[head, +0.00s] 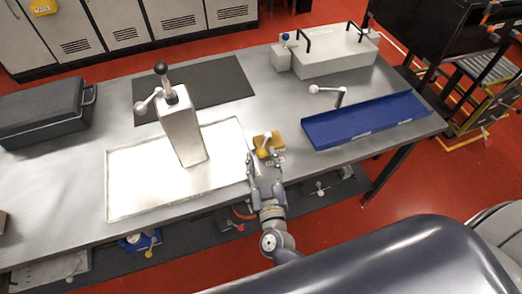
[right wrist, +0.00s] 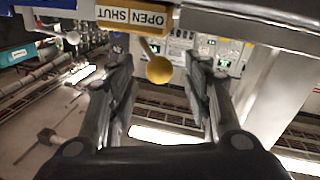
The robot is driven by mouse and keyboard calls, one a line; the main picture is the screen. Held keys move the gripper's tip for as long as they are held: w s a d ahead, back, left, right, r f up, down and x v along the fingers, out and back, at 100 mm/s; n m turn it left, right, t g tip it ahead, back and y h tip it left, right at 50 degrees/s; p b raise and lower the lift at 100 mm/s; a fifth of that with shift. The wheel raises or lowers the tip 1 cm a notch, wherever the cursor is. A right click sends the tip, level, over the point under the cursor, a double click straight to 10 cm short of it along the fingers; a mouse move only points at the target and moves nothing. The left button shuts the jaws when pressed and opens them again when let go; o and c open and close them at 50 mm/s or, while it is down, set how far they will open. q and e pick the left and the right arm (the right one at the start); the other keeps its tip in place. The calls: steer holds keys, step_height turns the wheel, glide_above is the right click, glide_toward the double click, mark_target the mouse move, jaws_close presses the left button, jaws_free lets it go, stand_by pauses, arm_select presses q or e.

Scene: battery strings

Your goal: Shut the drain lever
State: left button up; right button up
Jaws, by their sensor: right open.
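The lever has a yellow ball knob (right wrist: 159,69) on a short stem. It stands by a yellow-framed label (right wrist: 133,18) that reads OPEN SHUT, upside down in the right wrist view. In the head view the yellow block with its lever (head: 268,141) is at the table's front edge, right of the shallow tray. My right gripper (head: 264,166) is open just in front of it. In the right wrist view the knob shows between the spread fingers (right wrist: 158,85), with gaps on both sides and no visible contact. My left gripper is not in view.
A metal post (head: 182,130) with a black knob and a white-knobbed side lever stands in the shallow tray (head: 125,185). A blue tray (head: 365,122) lies to the right, with another white-knobbed lever (head: 325,91) behind it. A grey box (head: 328,58) stands at the back.

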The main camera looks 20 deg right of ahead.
mark_target(262, 157)
steer(key=shift+w+d, duration=0.15)
steer(key=shift+w, duration=0.6)
steer(key=shift+w+d, duration=0.1)
steer(key=shift+w, duration=0.65)
